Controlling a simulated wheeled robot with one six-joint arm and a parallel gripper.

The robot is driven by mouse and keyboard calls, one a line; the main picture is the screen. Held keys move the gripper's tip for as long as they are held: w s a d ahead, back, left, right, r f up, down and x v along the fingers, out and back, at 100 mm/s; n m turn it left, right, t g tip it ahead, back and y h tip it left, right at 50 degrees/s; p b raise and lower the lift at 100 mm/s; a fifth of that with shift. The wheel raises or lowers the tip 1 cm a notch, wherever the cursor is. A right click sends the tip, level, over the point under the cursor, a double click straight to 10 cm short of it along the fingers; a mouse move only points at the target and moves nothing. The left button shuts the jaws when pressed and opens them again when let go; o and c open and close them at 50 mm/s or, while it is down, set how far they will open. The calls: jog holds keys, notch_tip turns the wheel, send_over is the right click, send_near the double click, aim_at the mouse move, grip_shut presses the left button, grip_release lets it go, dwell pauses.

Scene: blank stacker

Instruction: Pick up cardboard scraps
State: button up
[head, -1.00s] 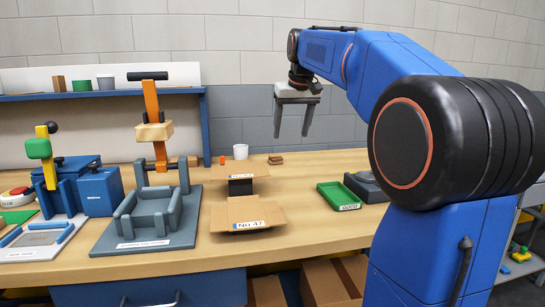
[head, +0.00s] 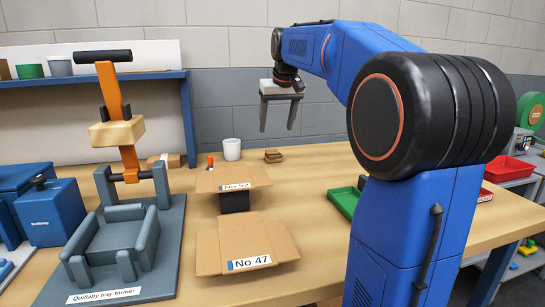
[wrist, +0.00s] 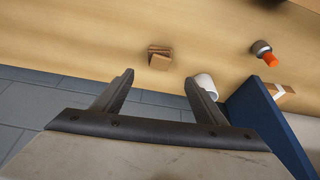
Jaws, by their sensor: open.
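A small brown stack of what look like cardboard scraps (head: 273,156) lies on the wooden bench near the wall. In the wrist view the scraps (wrist: 160,57) lie ahead of the fingers, about midway between them. My gripper (head: 276,130) is open and empty, raised above the rear of the bench. In the wrist view both fingers of my gripper (wrist: 159,76) are spread with nothing between them. A cardboard blank labelled No 47 (head: 225,248) lies at the front, and another blank (head: 232,177) rests on a dark block behind it.
A white cup (head: 232,149) and an orange-topped item (head: 210,161) stand left of the scraps. A grey tray former (head: 125,245) stands at left. A green tray (head: 343,201) is partly hidden by my arm. A blue shelf edge (wrist: 262,120) is close by the gripper.

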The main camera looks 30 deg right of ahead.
aim_at(273, 150)
jog(key=x, duration=1.2)
jog(key=shift+d+f, duration=0.1)
jog(key=shift+f, duration=0.1)
jog(key=c, duration=1.1)
